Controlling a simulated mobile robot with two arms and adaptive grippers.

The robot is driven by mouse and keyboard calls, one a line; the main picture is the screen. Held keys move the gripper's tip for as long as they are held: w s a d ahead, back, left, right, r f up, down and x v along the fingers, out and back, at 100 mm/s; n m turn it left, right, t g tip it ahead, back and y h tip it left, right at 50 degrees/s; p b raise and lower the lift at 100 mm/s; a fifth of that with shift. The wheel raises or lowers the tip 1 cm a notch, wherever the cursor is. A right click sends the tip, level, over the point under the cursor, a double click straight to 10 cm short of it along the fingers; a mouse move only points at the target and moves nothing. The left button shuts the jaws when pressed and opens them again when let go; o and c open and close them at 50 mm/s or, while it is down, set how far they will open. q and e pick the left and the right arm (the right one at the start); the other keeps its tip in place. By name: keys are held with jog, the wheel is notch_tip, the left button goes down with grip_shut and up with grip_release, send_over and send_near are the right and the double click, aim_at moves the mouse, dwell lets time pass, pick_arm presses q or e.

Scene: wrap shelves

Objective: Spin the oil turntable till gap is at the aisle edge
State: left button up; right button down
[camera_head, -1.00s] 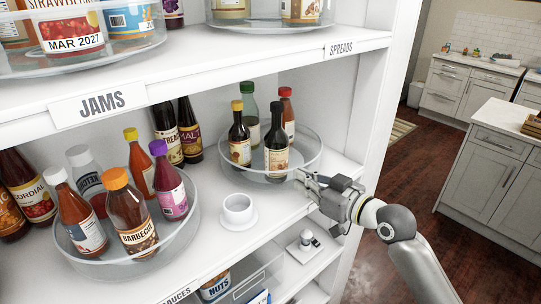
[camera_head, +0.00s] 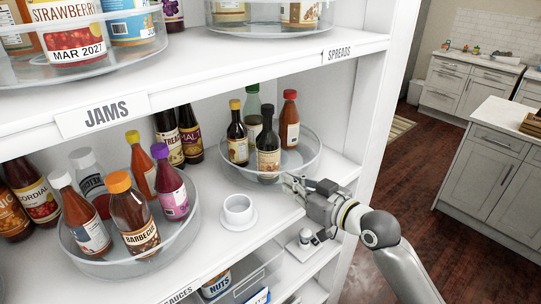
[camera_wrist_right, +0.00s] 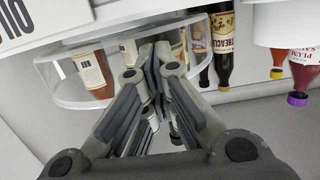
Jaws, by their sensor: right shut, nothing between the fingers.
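The clear turntable (camera_head: 308,158) stands on the middle shelf at the right end. It holds a yellow-capped bottle (camera_head: 237,145) at left, a green bottle (camera_head: 253,120) at the back, a dark bottle (camera_head: 268,155) at the front left and a red-capped bottle (camera_head: 289,125) at the back right. Its right and front-right part is bare. My right gripper (camera_head: 290,183) is shut and empty at the turntable's front rim; contact is unclear. The wrist view shows the closed fingers (camera_wrist_right: 155,60) before the turntable wall (camera_wrist_right: 60,95). My left gripper is not in view.
A white cup on a saucer (camera_head: 238,222) stands left of my gripper, near the shelf edge. Another turntable (camera_head: 190,235) with sauce bottles is further left. The jam shelf (camera_head: 250,70) hangs above, and the white side panel (camera_head: 375,120) closes the right.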

jog(key=shift+s+a+p, duration=0.2)
jog(key=shift+a+p, duration=0.15)
jog(key=shift+a, duration=0.6)
jog(key=shift+s+d, duration=0.1)
jog(key=shift+s+p, duration=0.45)
jog(key=shift+s, duration=0.1)
jog(key=shift+s+d+p, duration=0.1)
jog(key=shift+s+p, duration=0.3)
jog(key=shift+s, duration=0.7)
jog(key=v, duration=1.2)
jog(key=shift+w, duration=0.15)
